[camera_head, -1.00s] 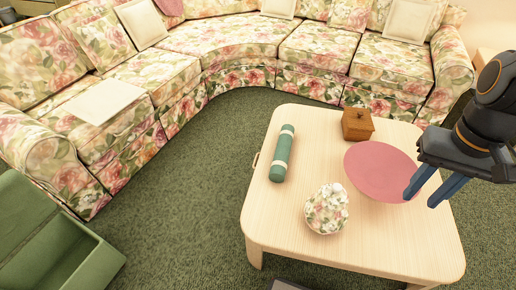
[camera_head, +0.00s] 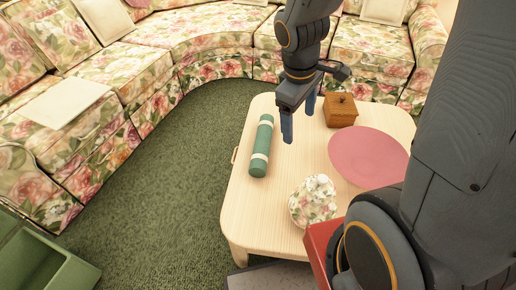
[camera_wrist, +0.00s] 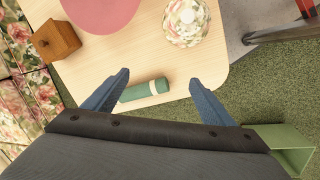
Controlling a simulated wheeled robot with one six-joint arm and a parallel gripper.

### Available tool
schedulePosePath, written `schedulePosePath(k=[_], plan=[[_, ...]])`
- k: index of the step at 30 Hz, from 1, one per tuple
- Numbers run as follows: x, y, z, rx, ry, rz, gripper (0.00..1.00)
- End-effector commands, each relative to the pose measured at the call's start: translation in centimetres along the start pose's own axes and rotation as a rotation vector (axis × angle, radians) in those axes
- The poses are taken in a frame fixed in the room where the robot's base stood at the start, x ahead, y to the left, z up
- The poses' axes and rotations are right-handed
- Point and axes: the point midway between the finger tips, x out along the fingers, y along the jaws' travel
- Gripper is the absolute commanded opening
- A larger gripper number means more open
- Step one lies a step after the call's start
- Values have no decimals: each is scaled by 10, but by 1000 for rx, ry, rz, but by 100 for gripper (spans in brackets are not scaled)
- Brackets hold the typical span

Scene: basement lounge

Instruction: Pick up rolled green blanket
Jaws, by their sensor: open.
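The rolled green blanket (camera_head: 262,147) is a slim green roll with two pale bands, lying on the left side of the light wooden table (camera_head: 250,212). My gripper (camera_head: 299,124) is open and empty, pointing down above the table, to the right of the blanket in the head view. In the wrist view the blanket (camera_wrist: 145,90) shows between the two blue fingers of my gripper (camera_wrist: 160,90), farther off than the fingertips. Its left end there is close to the left finger in the picture. The blanket is apart from the fingers.
A wooden box (camera_head: 340,111), a pink round mat (camera_head: 368,157) and a floral lidded jar (camera_head: 313,201) are on the table. A floral sofa (camera_head: 150,72) curves behind. A green open bin (camera_head: 45,265) stands at lower left. Green carpet lies between.

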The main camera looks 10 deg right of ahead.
Motion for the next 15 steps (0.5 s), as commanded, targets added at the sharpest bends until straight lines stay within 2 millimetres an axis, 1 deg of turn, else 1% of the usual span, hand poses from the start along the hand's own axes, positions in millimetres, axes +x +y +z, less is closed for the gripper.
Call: schedulePosePath(k=[1,5,6,8,9,11,12,15], plan=[[34,11,-18,-144,0,27,78],[86,38,-56,-535,-1,101,78],[103,45,-68,-655,-5,121,78],[128,55,-87,-836,-9,152,78],[145,61,-100,-958,-11,172,78],[170,68,-120,-1138,-18,199,78],[187,72,-132,-1256,-22,217,78],[224,78,-161,-1527,-34,256,78]])
